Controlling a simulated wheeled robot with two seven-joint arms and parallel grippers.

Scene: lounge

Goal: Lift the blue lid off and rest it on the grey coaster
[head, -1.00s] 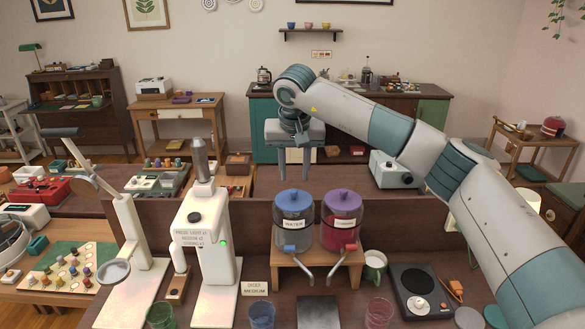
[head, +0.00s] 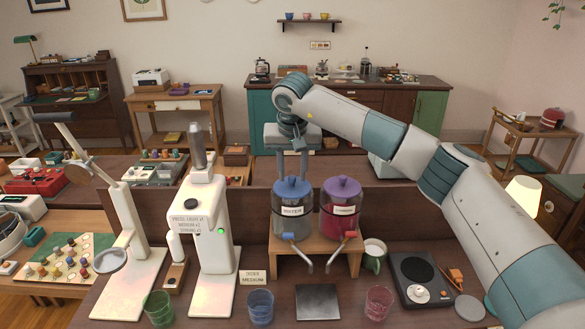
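The blue lid (head: 293,190), with a round knob on top, sits on the left glass dispenser (head: 293,221), labelled WATER. A round grey disc (head: 469,308), which looks like the grey coaster, lies bare at the front right of the counter. My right gripper (head: 292,172) points down just above the blue lid. Its two fingers are apart, with nothing visible held between them. Whether the fingertips reach down beside the knob is hard to tell. My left gripper is out of view.
A purple-lidded dispenser (head: 340,212) stands close on the right, on the same wooden stand (head: 318,261). In front are a dark square plate (head: 318,301) and glasses. A mug (head: 374,255) and a black hot plate (head: 420,277) stand right. A white machine (head: 212,235) stands left.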

